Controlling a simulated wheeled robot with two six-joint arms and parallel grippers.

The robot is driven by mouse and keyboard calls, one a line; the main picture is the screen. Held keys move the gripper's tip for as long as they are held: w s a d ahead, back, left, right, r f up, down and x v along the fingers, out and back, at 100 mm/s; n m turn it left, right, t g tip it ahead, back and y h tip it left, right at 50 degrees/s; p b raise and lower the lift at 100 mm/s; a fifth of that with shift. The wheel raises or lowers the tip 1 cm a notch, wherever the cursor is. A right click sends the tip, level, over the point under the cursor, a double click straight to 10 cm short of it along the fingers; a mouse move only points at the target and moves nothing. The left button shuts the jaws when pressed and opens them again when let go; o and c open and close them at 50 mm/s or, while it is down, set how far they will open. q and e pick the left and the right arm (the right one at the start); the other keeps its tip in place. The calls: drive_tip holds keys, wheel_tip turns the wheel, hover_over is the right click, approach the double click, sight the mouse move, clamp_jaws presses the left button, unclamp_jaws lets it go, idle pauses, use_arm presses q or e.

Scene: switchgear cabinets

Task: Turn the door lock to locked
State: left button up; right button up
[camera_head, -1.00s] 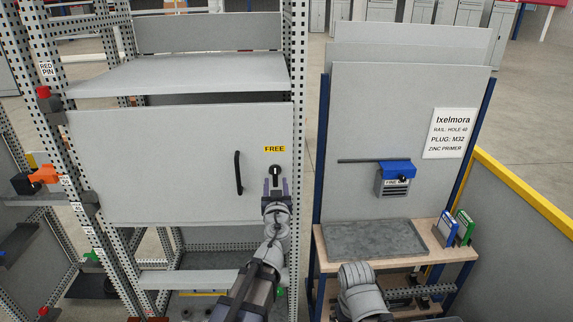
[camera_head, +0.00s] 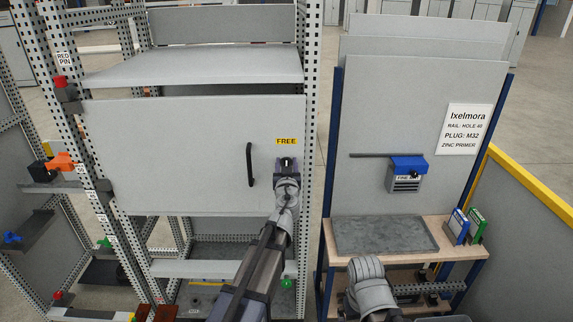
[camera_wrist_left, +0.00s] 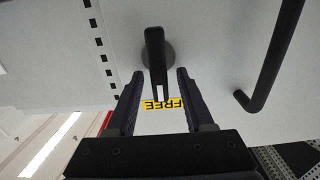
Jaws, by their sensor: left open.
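The grey cabinet door (camera_head: 190,150) is closed, with a yellow FREE label (camera_head: 286,141) at its upper right. The lock (camera_head: 286,163) sits just below the label, mostly hidden behind my left gripper (camera_head: 286,168) in the head view. In the left wrist view the lock's black lever (camera_wrist_left: 156,55) stands on a round base and shows between the two fingers of the left gripper (camera_wrist_left: 158,85). The fingers are open, with a gap on each side of the lever. My right arm shows at the lower middle of the head view; its gripper is not visible.
A black bar handle (camera_head: 250,165) is on the door left of the lock; it also shows in the wrist view (camera_wrist_left: 272,60). A perforated post (camera_head: 311,130) stands close to the right. A workbench with a grey mat (camera_head: 385,235) stands farther right.

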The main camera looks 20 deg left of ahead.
use_arm(q)
clamp_jaws()
drive_tip(key=shift+m, duration=0.3)
idle(0.4)
drive_tip(key=m, duration=0.3)
drive_tip(key=shift+w+d+f+m, duration=0.1)
drive_tip(key=shift+d+m, duration=0.2)
drive_tip(key=shift+d, duration=0.05)
drive_tip(key=m, duration=0.4)
drive_tip(key=shift+w+d+f+m+b, duration=0.1)
drive_tip(key=shift+d+f+m+b, duration=0.15)
drive_tip(key=shift+d+m+b, duration=0.05)
drive_tip(key=shift+d+f+m+b, duration=0.1)
drive_tip(key=shift+f+m+b, duration=0.15)
drive_tip(key=shift+m, duration=1.25)
drive_tip(key=shift+d+f+m+b, duration=0.1)
drive_tip(key=shift+f+m+b, duration=0.1)
drive_tip(key=shift+m, duration=1.3)
drive_tip(key=shift+d+f+m+b, duration=0.1)
drive_tip(key=shift+f+m+b, duration=0.15)
drive_tip(key=shift+m, duration=1.25)
